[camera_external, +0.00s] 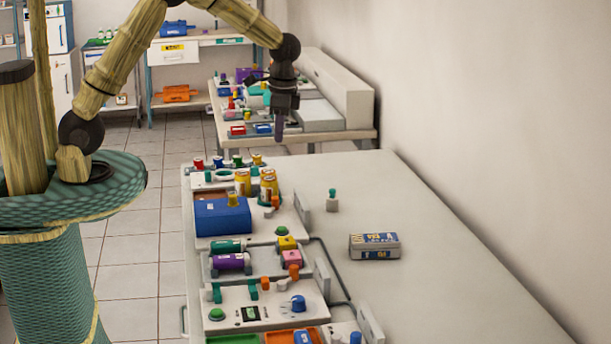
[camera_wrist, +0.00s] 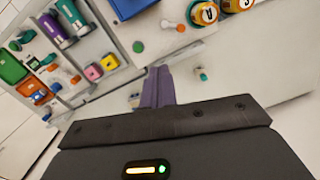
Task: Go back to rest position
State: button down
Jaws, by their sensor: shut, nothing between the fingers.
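My gripper (camera_external: 279,132) hangs from the bent arm in the external view, pointing down. It is above the far end of the white bench (camera_external: 450,285) and apart from everything on it. In the wrist view my gripper (camera_wrist: 158,76) shows its purple-grey fingers together, with nothing held between them.
The bench's left side carries panels with a blue box (camera_external: 222,216), yellow canisters (camera_external: 268,185), a purple cylinder (camera_external: 231,262) and knobs. A small blue-and-white box (camera_external: 374,246) lies to the right. A second bench (camera_external: 345,133) and shelves stand behind. The bench's right half is mostly clear.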

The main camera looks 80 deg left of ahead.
jog(key=s+d+n+t, duration=0.1)
jog(key=s+d, duration=0.2)
jog(key=s, duration=0.6)
jog(key=s+d+n+t, duration=0.1)
jog(key=s+d+t, duration=0.1)
jog(key=s, duration=0.8)
jog(key=shift+d+n+h, duration=0.3)
jog(key=shift+d+n, duration=0.1)
jog(key=shift+d, duration=0.2)
jog(key=shift+r, duration=0.1)
dwell(1.2)
